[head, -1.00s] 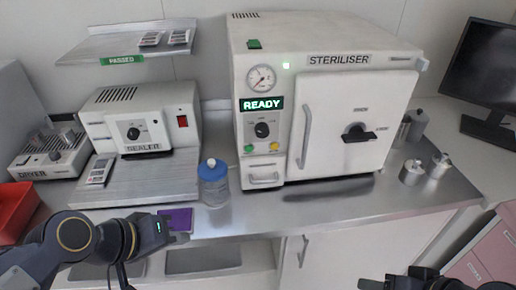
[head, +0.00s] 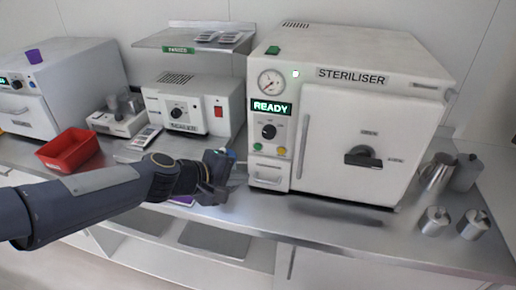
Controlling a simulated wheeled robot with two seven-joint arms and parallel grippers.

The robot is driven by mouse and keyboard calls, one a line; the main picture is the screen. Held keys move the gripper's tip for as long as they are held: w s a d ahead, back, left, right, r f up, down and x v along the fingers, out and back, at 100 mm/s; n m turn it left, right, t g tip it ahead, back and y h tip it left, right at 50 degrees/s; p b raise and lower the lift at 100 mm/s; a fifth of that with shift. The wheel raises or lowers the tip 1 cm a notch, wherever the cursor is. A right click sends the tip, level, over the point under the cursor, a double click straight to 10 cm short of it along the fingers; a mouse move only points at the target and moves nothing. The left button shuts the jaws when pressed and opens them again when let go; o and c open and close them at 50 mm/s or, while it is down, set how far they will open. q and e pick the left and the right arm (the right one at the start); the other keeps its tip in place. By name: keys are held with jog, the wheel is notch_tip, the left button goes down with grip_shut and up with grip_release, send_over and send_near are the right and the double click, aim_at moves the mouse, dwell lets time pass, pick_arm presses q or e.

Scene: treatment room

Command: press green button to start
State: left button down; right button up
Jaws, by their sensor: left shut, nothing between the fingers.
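The white steriliser (head: 355,125) stands on the metal counter with its door shut and its display reading READY. The small green button (head: 257,147) is on its front panel, below the black dial (head: 269,131) and left of a yellow-orange button (head: 281,151). My left gripper (head: 224,164) is shut and empty. In the picture it is left of the panel and a little below the green button, apart from it. It covers most of the blue-capped bottle (head: 232,154). My right gripper is out of view.
Metal canisters (head: 434,220) stand right of the steriliser. The counter (head: 330,222) is clear in front of the steriliser.

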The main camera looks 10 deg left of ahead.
aim_at(258, 147)
pick_arm(q)
jog(key=shift+w+d, duration=0.1)
jog(key=w+p, duration=0.2)
jog(key=w, duration=0.6)
jog(key=shift+w+d, duration=0.15)
jog(key=shift+w, duration=0.15)
jog(key=shift+w, duration=0.1)
dwell(1.7)
jog(key=shift+w, duration=0.3)
jog(key=shift+w, duration=0.4)
dwell(0.6)
dwell(0.4)
jog(key=shift+s, duration=0.8)
